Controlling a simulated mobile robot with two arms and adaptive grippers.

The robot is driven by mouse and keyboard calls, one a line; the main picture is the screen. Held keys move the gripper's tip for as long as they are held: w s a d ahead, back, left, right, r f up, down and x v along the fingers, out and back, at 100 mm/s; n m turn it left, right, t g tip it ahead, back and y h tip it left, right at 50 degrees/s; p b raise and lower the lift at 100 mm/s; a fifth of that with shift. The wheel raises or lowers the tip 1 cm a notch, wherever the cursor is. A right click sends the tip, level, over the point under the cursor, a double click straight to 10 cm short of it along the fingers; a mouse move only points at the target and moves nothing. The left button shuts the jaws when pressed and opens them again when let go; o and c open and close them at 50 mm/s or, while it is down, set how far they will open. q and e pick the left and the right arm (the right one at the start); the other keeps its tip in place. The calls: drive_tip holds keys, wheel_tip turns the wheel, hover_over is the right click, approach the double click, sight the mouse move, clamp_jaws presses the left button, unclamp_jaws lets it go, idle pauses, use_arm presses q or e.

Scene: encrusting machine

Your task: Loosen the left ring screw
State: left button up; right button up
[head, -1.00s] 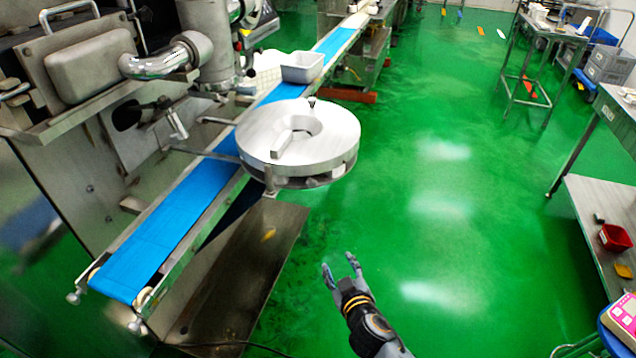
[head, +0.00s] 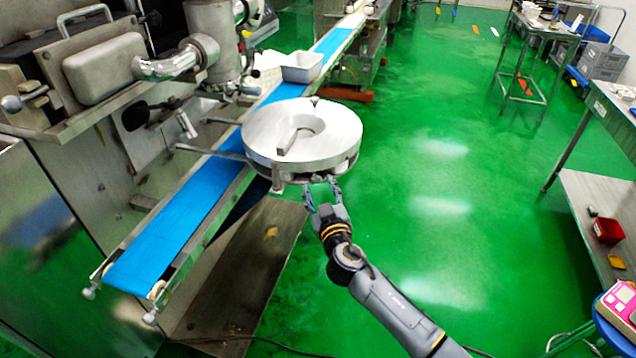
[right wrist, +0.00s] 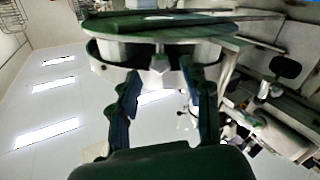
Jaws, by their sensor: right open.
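A round metal disc assembly (head: 340,145) with a central hole sits above the blue conveyor belt. My right gripper (head: 322,187) is open just below the disc's front right rim, fingers pointing up at it. In the right wrist view, a small metal screw (right wrist: 160,64) stands out from the metal ring (right wrist: 105,66) under the disc. The open right fingertips (right wrist: 160,75) are on either side of the screw, with gaps visible. In the head view this screw is hidden or too small to tell. My left gripper is not in view.
The blue conveyor (head: 175,228) runs diagonally beneath the disc, with a grey tray (head: 303,70) farther along it. The steel machine (head: 80,180) stands on the left. Green floor is clear to the right, up to a side table (head: 590,205) with a red box (head: 608,230).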

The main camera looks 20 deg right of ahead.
drive_tip(key=shift+w, duration=0.95)
clamp_jaws()
